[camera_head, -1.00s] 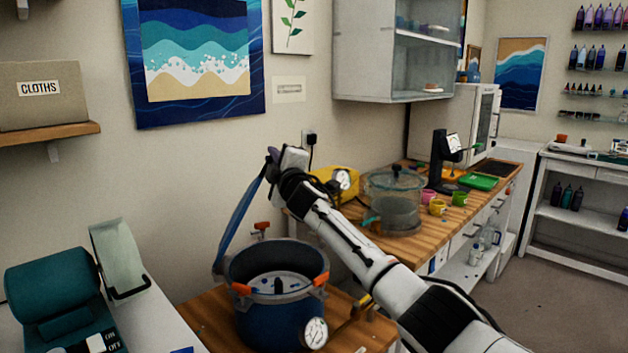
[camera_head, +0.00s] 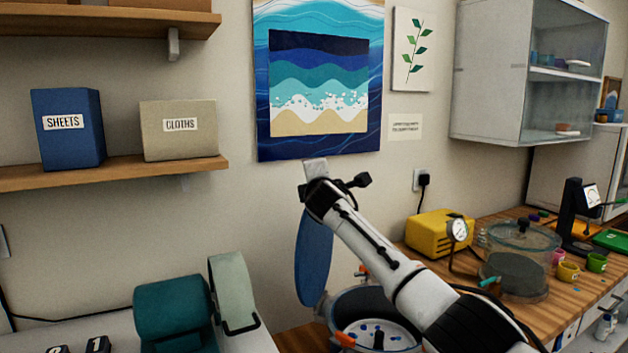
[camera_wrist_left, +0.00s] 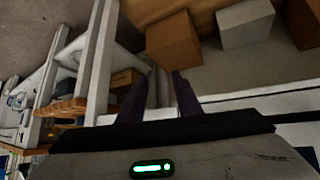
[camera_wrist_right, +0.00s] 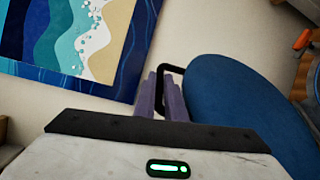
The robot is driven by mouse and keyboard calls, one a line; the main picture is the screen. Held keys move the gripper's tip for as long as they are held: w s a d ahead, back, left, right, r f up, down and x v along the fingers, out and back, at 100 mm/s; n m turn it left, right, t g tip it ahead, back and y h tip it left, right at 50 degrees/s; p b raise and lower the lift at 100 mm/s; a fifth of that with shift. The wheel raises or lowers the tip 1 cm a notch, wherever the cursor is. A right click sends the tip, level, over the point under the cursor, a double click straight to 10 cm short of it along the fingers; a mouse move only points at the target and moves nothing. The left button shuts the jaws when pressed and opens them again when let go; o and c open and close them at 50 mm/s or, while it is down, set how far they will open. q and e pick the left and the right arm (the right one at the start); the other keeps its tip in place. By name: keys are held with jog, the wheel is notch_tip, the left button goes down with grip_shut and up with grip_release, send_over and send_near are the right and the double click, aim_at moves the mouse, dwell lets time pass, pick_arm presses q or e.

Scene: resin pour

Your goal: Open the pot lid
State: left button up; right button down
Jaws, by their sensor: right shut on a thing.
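The pot lid (camera_head: 313,258) is a blue disc. It hangs nearly upright at the pot's left, its face partly turned to the head camera. In the right wrist view the lid (camera_wrist_right: 245,110) fills the right side, with a black loop handle (camera_wrist_right: 175,69) at its edge. My right gripper (camera_wrist_right: 160,92) is shut on that handle. My left gripper (camera_wrist_left: 155,88) is open and empty, away from the pot.
A teal machine (camera_head: 175,310) stands on the white counter at left. A yellow pump (camera_head: 438,232) with a gauge and a clear chamber (camera_head: 520,255) stand on the wooden bench at right. A shelf (camera_head: 110,172) holds two boxes. The wall is close behind the lid.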

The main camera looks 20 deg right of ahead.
jog(key=shift+a+f, duration=0.1)
jog(key=shift+f, duration=0.25)
jog(key=c, duration=1.9)
grip_release()
jog(key=shift+c, duration=0.2)
jog(key=shift+o, duration=0.6)
jog(key=shift+r, duration=0.15)
jog(key=shift+s, duration=0.1)
jog(key=s+a+r+b, duration=0.1)
jog(key=s+b, duration=0.1)
jog(key=s, duration=0.8)
jog(key=shift+a, duration=0.4)
